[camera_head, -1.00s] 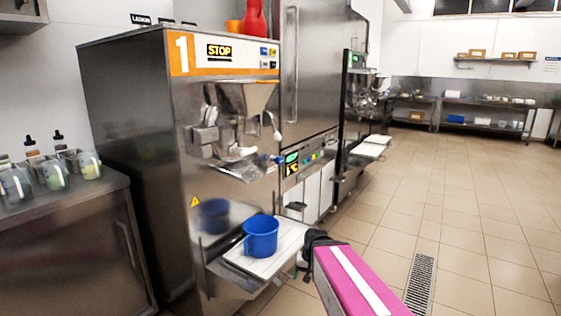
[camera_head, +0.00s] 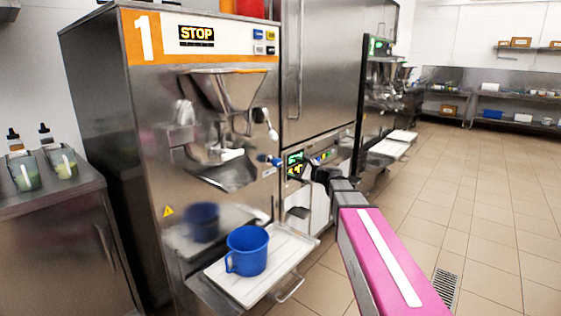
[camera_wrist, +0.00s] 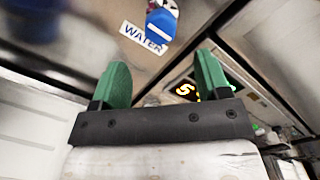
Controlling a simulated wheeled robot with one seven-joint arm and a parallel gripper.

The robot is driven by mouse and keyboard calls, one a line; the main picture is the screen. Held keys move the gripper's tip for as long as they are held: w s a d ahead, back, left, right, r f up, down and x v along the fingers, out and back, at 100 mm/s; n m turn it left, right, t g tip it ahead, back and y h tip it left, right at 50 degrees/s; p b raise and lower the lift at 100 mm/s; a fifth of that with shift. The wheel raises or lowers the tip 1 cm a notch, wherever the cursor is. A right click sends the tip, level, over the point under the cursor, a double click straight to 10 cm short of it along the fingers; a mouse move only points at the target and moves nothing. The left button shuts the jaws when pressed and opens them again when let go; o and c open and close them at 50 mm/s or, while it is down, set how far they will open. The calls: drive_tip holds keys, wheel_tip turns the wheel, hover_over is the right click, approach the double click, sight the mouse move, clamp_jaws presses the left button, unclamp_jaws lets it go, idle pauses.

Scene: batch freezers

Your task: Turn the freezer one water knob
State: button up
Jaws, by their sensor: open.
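Freezer one is the steel machine (camera_head: 215,110) with the orange "1" panel, at the left centre of the head view. Its blue water knob (camera_head: 270,160) is on the front face, right of the spout. In the wrist view the blue knob (camera_wrist: 161,25) is at the top, beside a "WATER" label (camera_wrist: 143,38). My gripper (camera_wrist: 160,80) is open, with two green fingers spread and nothing between them. The knob lies beyond the fingertips, apart from them. In the head view my gripper (camera_head: 325,175) is small and dark, right of the knob; its fingers are hard to make out there.
A blue jug (camera_head: 247,251) stands on the white tray shelf (camera_head: 228,284) below the spout. A lit display (camera_head: 295,163) is just right of the knob. A counter with containers (camera_head: 50,230) is at the left. Open tiled floor (camera_head: 470,180) lies to the right.

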sight(280, 163)
drive_tip(key=x, duration=1)
drive_tip(key=shift+w+a, duration=0.3)
drive_tip(key=shift+c, duration=0.3)
drive_tip(key=c, duration=0.9)
